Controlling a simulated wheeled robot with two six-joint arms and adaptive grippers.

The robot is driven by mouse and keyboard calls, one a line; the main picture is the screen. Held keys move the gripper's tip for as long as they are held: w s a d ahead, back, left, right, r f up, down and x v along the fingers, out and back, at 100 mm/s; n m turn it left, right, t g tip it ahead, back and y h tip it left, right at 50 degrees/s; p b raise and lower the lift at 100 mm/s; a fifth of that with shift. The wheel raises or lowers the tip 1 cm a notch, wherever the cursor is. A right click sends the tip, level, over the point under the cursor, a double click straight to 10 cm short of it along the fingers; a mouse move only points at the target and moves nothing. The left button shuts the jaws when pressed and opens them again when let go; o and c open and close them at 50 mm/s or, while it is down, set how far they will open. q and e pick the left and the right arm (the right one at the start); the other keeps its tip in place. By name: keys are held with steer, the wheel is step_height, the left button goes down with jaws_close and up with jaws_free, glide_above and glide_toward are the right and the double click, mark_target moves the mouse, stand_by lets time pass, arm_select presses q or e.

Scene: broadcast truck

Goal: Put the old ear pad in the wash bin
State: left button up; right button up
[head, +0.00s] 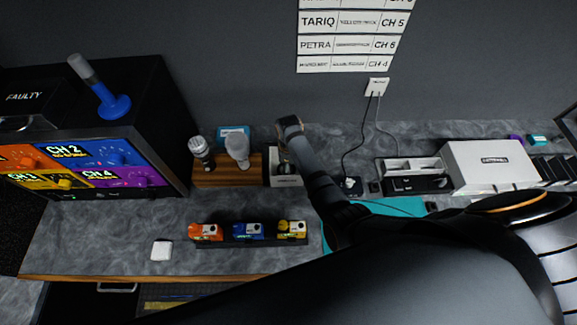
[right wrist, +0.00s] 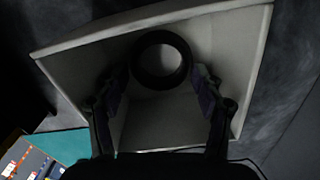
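The wash bin (head: 286,181) is a small pale open box at the back of the counter, beside the wooden block. In the right wrist view its pale walls (right wrist: 235,30) fill most of the picture. The old ear pad (right wrist: 161,82) is a dark ring within the bin's outline, just past my right fingertips. My right gripper (right wrist: 161,78) points down into the bin, its fingers spread on either side of the ring with slight gaps. Whether the ring rests fully on the bin floor is hard to tell. In the head view my right gripper (head: 285,156) is over the bin. My left gripper is out of view.
A wooden stand (head: 226,176) with microphones is just left of the bin. A rack of orange, blue and yellow packs (head: 249,231) stands in front. A teal mat (head: 395,206) and a white case (head: 489,166) are to the right. The counter's front left is mostly clear.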

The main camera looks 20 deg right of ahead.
step_height(320, 180, up, 4)
steer(key=p, duration=0.3)
steer(key=shift+w+r, duration=0.1)
steer(key=shift+r, duration=0.15)
step_height(320, 180, up, 8)
steer(key=shift+f+b, duration=0.15)
steer(key=shift+b, duration=0.15)
